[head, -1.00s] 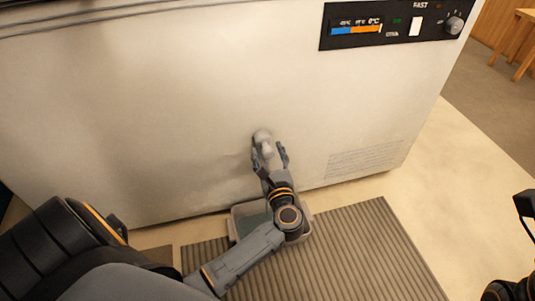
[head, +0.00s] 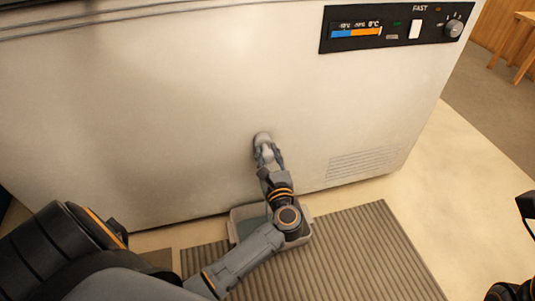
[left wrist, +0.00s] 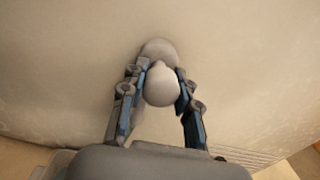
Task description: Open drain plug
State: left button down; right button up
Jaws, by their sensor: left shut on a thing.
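The drain plug (head: 262,139) is a small, pale, rounded knob low on the front of the white freezer (head: 180,110). My left gripper (head: 267,153) reaches up to it from below in the head view, and its fingers are closed around the plug. In the left wrist view the plug (left wrist: 161,86) sits between the two fingers of my left gripper (left wrist: 162,88), one on each side. The plug is still against the freezer wall. My right gripper does not show clearly; only a dark part of the right arm is at the right edge of the head view.
A grey tray (head: 237,214) stands on the floor below the plug, partly hidden by my left arm. A ribbed mat (head: 365,250) lies on the floor. A control panel (head: 390,27) is at the freezer's upper right. Bare floor is free at the right.

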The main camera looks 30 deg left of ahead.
pick_arm(q)
jog(key=shift+s+d, duration=0.1)
jog(key=c, duration=0.9)
grip_release()
jog(key=shift+c, duration=0.2)
jog(key=v, duration=1.2)
